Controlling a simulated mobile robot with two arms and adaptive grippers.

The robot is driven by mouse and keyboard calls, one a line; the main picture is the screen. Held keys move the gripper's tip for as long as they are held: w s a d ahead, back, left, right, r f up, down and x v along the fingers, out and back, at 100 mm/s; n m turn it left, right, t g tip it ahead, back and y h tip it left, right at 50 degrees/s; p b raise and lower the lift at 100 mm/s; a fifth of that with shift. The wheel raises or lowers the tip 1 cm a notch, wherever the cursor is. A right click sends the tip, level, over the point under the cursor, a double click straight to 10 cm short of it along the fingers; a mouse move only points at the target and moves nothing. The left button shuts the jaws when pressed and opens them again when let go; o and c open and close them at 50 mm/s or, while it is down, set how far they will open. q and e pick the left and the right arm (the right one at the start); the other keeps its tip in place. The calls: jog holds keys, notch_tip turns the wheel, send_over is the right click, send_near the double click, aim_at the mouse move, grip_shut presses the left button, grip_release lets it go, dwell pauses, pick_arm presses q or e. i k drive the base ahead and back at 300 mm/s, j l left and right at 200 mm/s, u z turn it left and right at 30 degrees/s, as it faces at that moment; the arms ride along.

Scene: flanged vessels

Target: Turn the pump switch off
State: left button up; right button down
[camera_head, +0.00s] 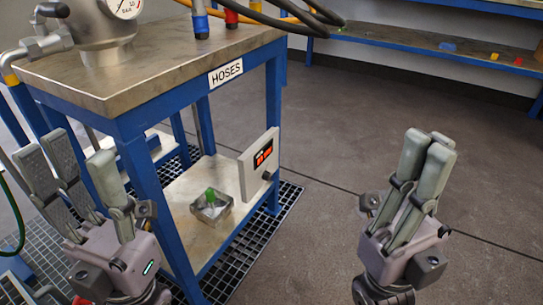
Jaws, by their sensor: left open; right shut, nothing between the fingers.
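A grey metal box (222,210) with a green upright knob or lever (210,195) on top sits on the lower shelf of the blue-framed bench. A light grey panel (249,183) with a lit red display (263,153) and a small dark knob (266,175) stands at the bench's right side. I cannot tell from lettering which of these is the pump switch. My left gripper (78,165) is open and empty, in front of the bench's left part, left of the box. My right gripper (426,155) is shut and empty over the floor, well right of the panel.
The bench top (170,65) carries a metal vessel with a gauge (124,5) and hose ends. A blue bench leg (150,190) stands between my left gripper and the box. Open floor (340,130) lies around my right gripper. Shelving (420,48) stands behind.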

aim_at(266, 175)
jog(key=i+l+u, duration=0.1)
jog(key=u, duration=0.4)
jog(key=l+u, duration=0.15)
jog(key=u, duration=0.35)
jog(key=i+l+u, duration=0.1)
jog(key=l+u, duration=0.35)
jog(key=l, duration=0.7)
jog(key=k+l+u, duration=0.1)
jog(key=l+u, duration=0.4)
jog(key=l, duration=0.6)
jog(key=k+l, duration=0.1)
jog(key=l, duration=0.9)
jog(key=k+l, duration=0.15)
jog(key=l, duration=0.35)
jog(key=k+l, duration=0.1)
jog(key=l, duration=0.4)
